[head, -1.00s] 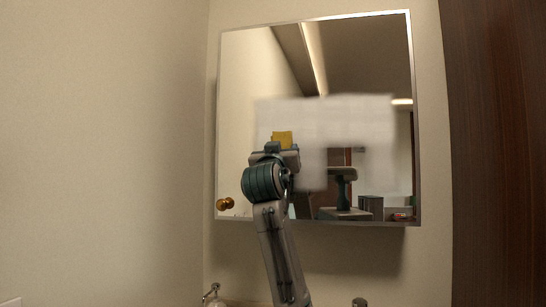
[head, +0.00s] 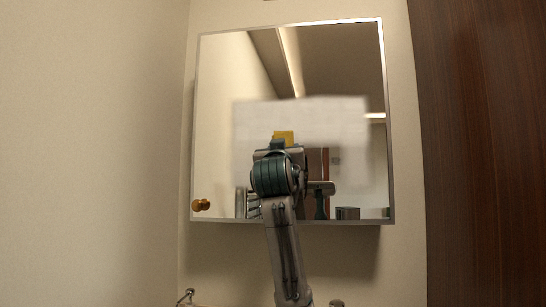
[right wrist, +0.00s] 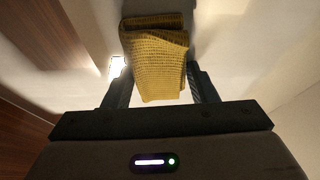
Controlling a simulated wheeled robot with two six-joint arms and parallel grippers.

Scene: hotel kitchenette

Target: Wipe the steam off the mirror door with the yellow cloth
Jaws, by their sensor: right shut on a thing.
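The mirror door (head: 330,75) hangs on the wall in a thin metal frame, with a brass knob (head: 201,205) at its lower left. A whitish steam patch (head: 330,115) covers its middle. The patch's lower middle, beside my gripper, looks clear. My right gripper (head: 281,144) is in front of the patch and is shut on the folded yellow cloth (head: 284,136). The right wrist view shows the cloth (right wrist: 160,65) between the two fingers, beyond their tips. Whether the cloth touches the glass cannot be told. My arm hides part of the lower mirror. My left gripper is not in view.
A dark wood panel (head: 470,150) stands at the right and a plain wall (head: 90,150) at the left. A tap (head: 185,297) shows at the bottom left, below the mirror. The wall between mirror and panel is bare.

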